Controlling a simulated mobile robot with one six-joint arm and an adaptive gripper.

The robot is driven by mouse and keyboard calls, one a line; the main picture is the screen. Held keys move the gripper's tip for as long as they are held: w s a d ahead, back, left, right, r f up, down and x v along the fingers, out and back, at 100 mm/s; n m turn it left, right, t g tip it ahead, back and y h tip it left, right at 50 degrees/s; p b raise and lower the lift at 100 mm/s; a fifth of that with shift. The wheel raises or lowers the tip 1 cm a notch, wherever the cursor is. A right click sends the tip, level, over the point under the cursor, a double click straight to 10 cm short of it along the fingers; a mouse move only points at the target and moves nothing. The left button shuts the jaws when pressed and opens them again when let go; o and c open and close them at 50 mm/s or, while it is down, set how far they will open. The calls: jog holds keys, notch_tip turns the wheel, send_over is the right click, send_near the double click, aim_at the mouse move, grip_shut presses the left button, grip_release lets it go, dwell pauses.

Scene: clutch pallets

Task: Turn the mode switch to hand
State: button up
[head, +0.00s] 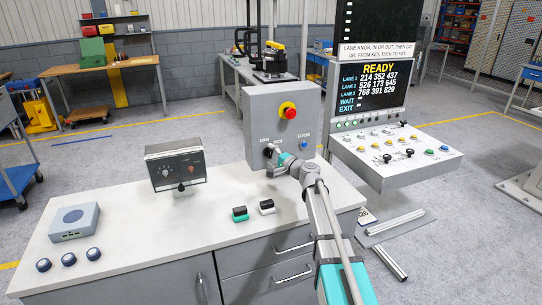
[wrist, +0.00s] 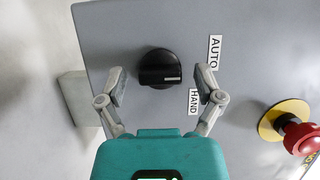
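The mode switch is a black round knob (wrist: 160,68) on a grey panel (wrist: 130,25). A white mark on its grip bar lies at the right side in the wrist view. The AUTO label (wrist: 214,52) is right and above, the HAND label (wrist: 194,102) right and below; I cannot tell exactly which the mark meets. My gripper (wrist: 162,84) is open, its fingers apart on either side of the knob, with no clear contact. In the head view my gripper (head: 277,158) is at the lower front of the grey control box (head: 262,108) and partly hides the switch.
A red emergency button on a yellow ring (head: 288,111) sits above the switch; it also shows in the wrist view (wrist: 299,137). A blue button (head: 303,144) is close on the right. A sloped console (head: 395,160) stands right of my arm. The white counter (head: 130,220) lies below.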

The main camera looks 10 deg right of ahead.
jog(key=c, duration=1.1)
jog(key=shift+o, duration=0.2)
jog(key=shift+m+b, duration=0.3)
jog(key=m+t+b, duration=0.1)
jog(key=m, duration=0.1)
jog(key=m+t+b, duration=0.1)
jog(key=m+b, duration=0.1)
jog(key=m, duration=0.1)
jog(key=shift+f+y, duration=0.2)
jog(key=shift+y, duration=0.1)
jog(key=m+t+b, duration=0.1)
jog(key=m+b, duration=0.1)
jog(key=m, duration=0.2)
jog(key=shift+t, duration=0.4)
jog(key=shift+w+r+m+t+h+b, duration=0.1)
jog(key=shift+m+t+h+b, duration=0.45)
jog(key=shift+m, duration=1.35)
jog(key=shift+m+t+h, duration=0.25)
jog(key=shift+m+h, duration=0.05)
jog(key=shift+h, duration=0.05)
